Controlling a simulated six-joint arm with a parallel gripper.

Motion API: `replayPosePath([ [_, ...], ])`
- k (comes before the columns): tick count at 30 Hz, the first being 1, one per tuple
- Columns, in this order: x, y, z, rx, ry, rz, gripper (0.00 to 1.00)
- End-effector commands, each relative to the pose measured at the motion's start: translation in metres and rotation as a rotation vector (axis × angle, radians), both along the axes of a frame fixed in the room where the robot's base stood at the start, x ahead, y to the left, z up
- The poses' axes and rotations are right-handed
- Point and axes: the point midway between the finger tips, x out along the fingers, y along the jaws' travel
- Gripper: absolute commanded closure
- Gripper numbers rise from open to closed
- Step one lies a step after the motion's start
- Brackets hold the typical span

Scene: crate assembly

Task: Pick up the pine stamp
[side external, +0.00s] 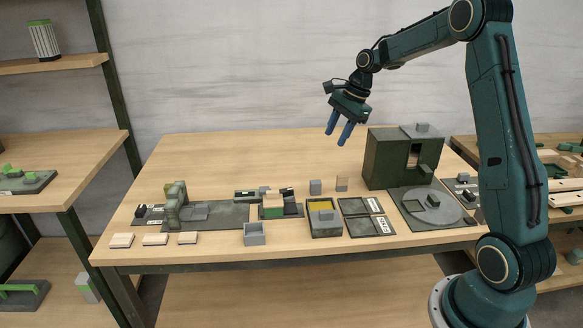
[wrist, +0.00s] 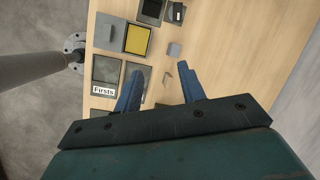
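The pine stamp is a small pale wooden block (side external: 342,184) standing upright on the table, near the middle, in the side view. In the wrist view the small wooden block (wrist: 167,79) shows between my two blue fingers. My gripper (side external: 336,137) hangs well above the table, tilted, with its fingers apart and nothing between them; in the wrist view the fingers (wrist: 161,70) are spread too.
A grey block (side external: 315,187) stands just left of the wooden one. In front are a box with a yellow pad (side external: 322,229) and a dark two-part tray (side external: 354,226). A tall dark green cabinet (side external: 383,160) is close on the right. The table behind the blocks is clear.

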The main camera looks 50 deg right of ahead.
Motion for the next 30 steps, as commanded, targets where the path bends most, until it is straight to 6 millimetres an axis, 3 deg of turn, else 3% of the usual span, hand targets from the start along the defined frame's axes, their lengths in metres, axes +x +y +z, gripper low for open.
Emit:
replayPosePath([
  [6,0.008,-0.050,-0.049,0.114,0.058,-0.234,0.60],
  [12,0.008,-0.081,-0.083,0.193,0.096,-0.394,0.60],
  [18,0.007,-0.093,-0.097,0.224,0.112,-0.458,0.60],
  [25,0.006,-0.093,-0.100,0.226,0.112,-0.463,0.60],
  [30,0.007,-0.093,-0.112,0.227,0.113,-0.462,0.60],
])
